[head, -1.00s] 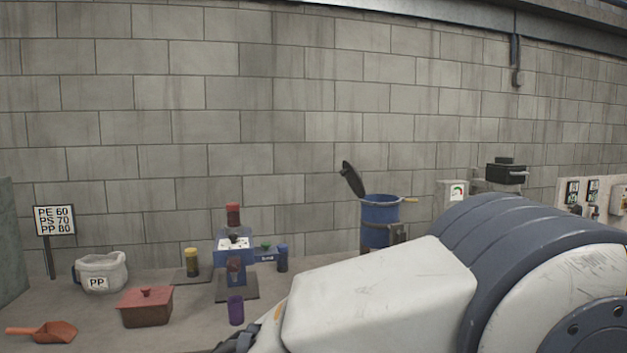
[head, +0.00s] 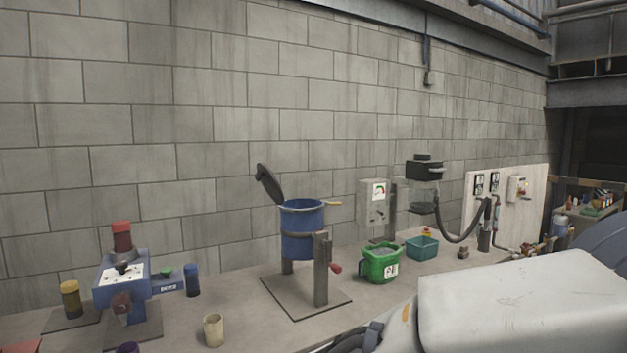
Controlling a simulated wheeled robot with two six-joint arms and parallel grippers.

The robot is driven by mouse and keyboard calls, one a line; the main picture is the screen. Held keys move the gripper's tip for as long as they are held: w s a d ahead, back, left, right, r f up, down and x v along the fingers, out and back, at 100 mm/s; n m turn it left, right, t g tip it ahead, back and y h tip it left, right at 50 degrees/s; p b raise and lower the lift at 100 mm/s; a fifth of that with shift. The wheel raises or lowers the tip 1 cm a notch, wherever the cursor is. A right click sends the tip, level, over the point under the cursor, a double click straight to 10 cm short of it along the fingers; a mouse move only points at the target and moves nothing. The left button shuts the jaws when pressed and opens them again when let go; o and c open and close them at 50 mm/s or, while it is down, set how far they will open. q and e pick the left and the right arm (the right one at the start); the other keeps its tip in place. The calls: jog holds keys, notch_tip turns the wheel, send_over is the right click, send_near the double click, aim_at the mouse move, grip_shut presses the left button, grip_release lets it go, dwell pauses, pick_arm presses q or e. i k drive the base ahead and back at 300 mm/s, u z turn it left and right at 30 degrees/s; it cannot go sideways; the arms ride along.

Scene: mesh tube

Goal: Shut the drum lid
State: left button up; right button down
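The blue drum (head: 303,232) hangs in a stand with grey posts on a flat base plate, near the middle of the head view. Its dark lid (head: 269,185) stands open, tilted up at the drum's left rim. A small yellowish handle sticks out at the right of the rim, and a red knob (head: 336,268) sits low on the stand's right side. A white and dark arm of mine fills the lower right, well in front of the drum. Neither gripper's fingers can be made out in the head view.
A blue machine (head: 123,277) with a red top stands to the left. A beige cup (head: 214,330) is in front. A green container (head: 381,263), a teal bin (head: 422,248) and a grey control box (head: 374,203) stand to the right. A block wall runs behind.

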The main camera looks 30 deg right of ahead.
aim_at(265, 174)
jog(key=z, duration=0.4)
jog(key=i, duration=1.2)
jog(key=u, duration=0.3)
